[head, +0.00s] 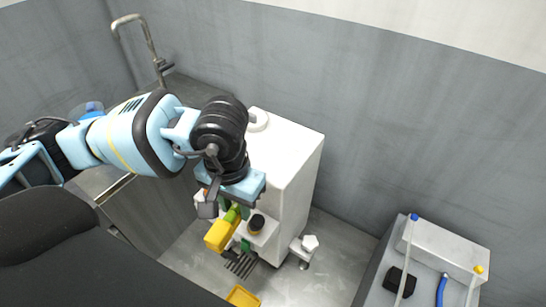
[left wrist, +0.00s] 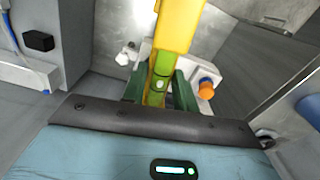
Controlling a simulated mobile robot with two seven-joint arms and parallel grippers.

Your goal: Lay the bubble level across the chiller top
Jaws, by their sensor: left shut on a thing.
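The bubble level is a yellow bar (head: 217,236) with a green middle section, below my left wrist in the head view. My left gripper (head: 234,214) is shut on it. In the left wrist view the level (left wrist: 178,28) runs up and away between the green fingers of the left gripper (left wrist: 160,88). The chiller looks to be the tall white cabinet, with its flat top (head: 287,143) behind and right of the gripper. The level is apart from that top, in front of the cabinet and lower in the picture. My wrist hides part of the cabinet. My right gripper is not in view.
A white ring (head: 258,120) lies at the back left of the cabinet top; the rest that shows is bare. A black knob (head: 256,222) and a white fitting (head: 309,243) stick out low down. A grey bench (head: 375,281) stands right. A bent pipe (head: 148,35) stands back left.

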